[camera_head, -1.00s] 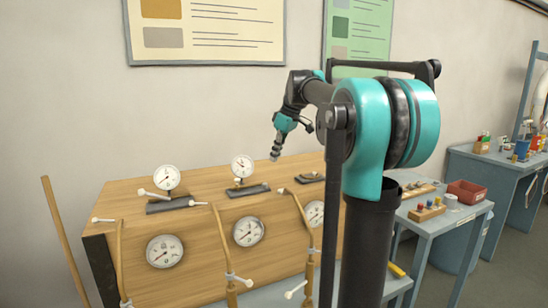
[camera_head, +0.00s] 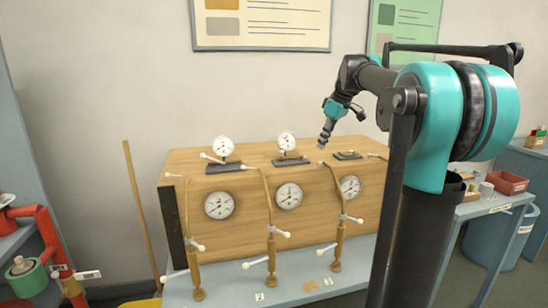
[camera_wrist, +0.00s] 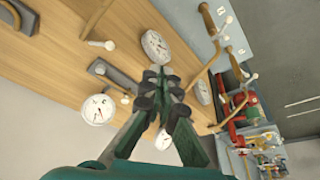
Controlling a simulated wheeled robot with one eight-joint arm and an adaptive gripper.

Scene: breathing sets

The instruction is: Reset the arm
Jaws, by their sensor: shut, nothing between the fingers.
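My gripper (camera_head: 322,145) is shut and empty at the end of my teal and black arm. I cannot tell the exact gap between the fingertips and the panel.
Several white gauges (camera_head: 219,205) and brass pipes with white levers (camera_head: 271,230) stand at the panel. A wooden pole (camera_head: 141,215) leans at the wall. Red pipework (camera_head: 47,235) is at the left. A red bin (camera_head: 507,182) sits on a bench at the right.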

